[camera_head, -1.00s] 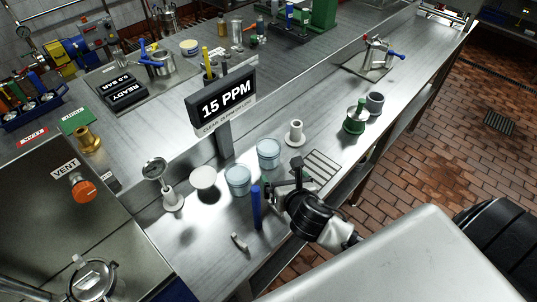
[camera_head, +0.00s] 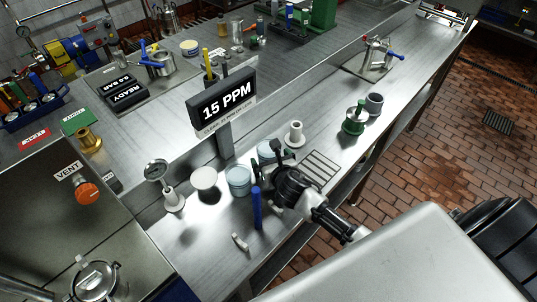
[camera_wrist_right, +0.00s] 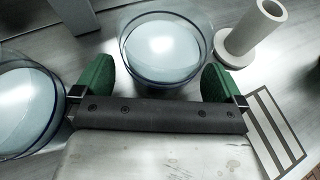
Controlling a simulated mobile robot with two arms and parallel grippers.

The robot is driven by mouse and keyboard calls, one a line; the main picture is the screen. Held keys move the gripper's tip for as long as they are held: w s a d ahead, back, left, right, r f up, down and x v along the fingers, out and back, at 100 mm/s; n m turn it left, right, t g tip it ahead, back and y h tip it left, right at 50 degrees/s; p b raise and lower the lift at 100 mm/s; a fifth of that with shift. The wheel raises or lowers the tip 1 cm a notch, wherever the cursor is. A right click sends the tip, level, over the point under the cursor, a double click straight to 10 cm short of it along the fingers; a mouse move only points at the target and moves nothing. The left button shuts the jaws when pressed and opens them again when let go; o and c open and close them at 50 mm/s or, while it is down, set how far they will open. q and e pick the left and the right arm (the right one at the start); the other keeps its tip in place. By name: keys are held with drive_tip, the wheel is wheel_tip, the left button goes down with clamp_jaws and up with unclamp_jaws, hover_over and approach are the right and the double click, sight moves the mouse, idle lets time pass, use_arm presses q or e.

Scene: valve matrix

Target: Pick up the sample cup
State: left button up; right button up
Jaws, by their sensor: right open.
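Two clear cups with pale blue contents stand side by side on the steel counter. The right cup (camera_head: 267,150) is partly hidden behind my right gripper (camera_head: 277,165); the left cup (camera_head: 238,180) stands clear of it. In the right wrist view, my right gripper (camera_wrist_right: 157,82) is open, with one green fingertip at each side of the near part of the right cup (camera_wrist_right: 165,45). The fingers are apart, and I cannot tell whether either touches the cup. The left cup (camera_wrist_right: 25,105) lies outside the left finger. My left gripper is not in view.
A pale flanged cylinder (camera_head: 295,135) and a slotted plate (camera_head: 318,168) are close to the right cup. A blue upright marker (camera_head: 256,208) and a white disc (camera_head: 204,178) stand to the left. The 15 PPM sign (camera_head: 226,97) rises behind. The counter's front edge is near.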

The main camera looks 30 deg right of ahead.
drive_tip(key=shift+w+f, duration=0.1)
drive_tip(key=shift+w, duration=0.1)
drive_tip(key=c, duration=1.1)
